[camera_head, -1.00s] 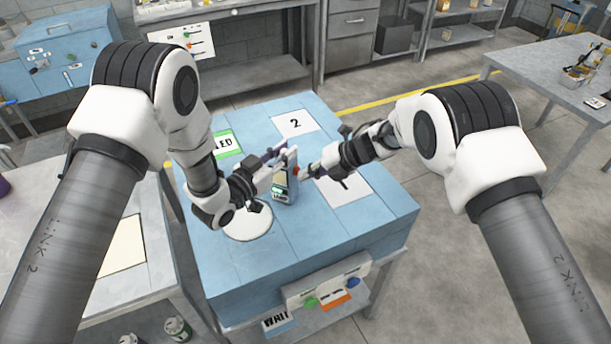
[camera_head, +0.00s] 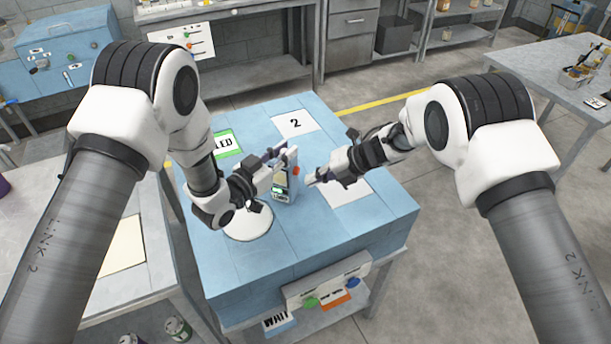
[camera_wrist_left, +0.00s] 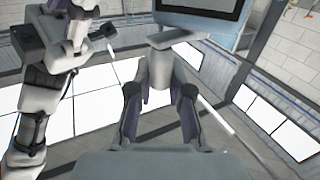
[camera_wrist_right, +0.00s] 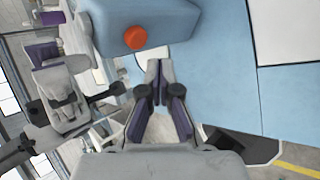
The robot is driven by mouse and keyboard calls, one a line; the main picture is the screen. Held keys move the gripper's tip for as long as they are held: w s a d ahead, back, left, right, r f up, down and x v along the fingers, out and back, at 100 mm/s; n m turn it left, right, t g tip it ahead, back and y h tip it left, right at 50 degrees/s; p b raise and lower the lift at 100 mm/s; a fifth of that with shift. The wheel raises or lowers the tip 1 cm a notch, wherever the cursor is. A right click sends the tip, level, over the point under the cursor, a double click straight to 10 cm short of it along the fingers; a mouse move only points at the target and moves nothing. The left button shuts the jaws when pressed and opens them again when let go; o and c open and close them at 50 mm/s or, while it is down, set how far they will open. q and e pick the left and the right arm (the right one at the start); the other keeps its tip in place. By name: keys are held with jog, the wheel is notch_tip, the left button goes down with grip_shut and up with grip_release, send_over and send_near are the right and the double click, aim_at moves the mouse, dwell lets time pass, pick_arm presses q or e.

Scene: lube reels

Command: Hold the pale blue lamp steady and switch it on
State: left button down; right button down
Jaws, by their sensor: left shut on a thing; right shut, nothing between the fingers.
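The pale blue lamp (camera_head: 291,184) is upright over the blue worktop, with a light panel on its front and a red button (camera_head: 296,170) on its right side. My left gripper (camera_head: 283,157) is shut on the lamp from the left, near its upper part. In the left wrist view the lamp (camera_wrist_left: 198,22) shows a dark panel beyond the fingers. My right gripper (camera_head: 312,178) is shut and empty, just right of the button and apart from it. The right wrist view shows the button (camera_wrist_right: 135,38) ahead of the closed fingertips. I cannot tell whether the lamp is lit.
The blue worktop (camera_head: 330,235) carries a card marked 2 (camera_head: 296,123), a green-edged card (camera_head: 227,144), a white sheet (camera_head: 350,193) and a white disc (camera_head: 248,225). A grey table (camera_head: 150,265) stands at left. The worktop's front right is clear.

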jog(key=s+d, duration=0.3)
jog(key=d, duration=0.2)
dwell(0.3)
jog(key=shift+s, duration=0.1)
dwell(1.3)
jog(key=d+n, duration=0.1)
jog(key=n, duration=0.1)
jog(key=w+d+n+t+h, duration=0.1)
jog(key=w+d+n, duration=0.1)
jog(key=n, duration=0.1)
jog(key=shift+n+t, duration=0.3)
jog(key=w+a, duration=0.2)
jog(key=a, duration=0.6)
jog(key=shift+w+a, duration=0.25)
jog(key=shift+w, duration=0.05)
jog(key=shift+a, duration=0.1)
dwell(1.0)
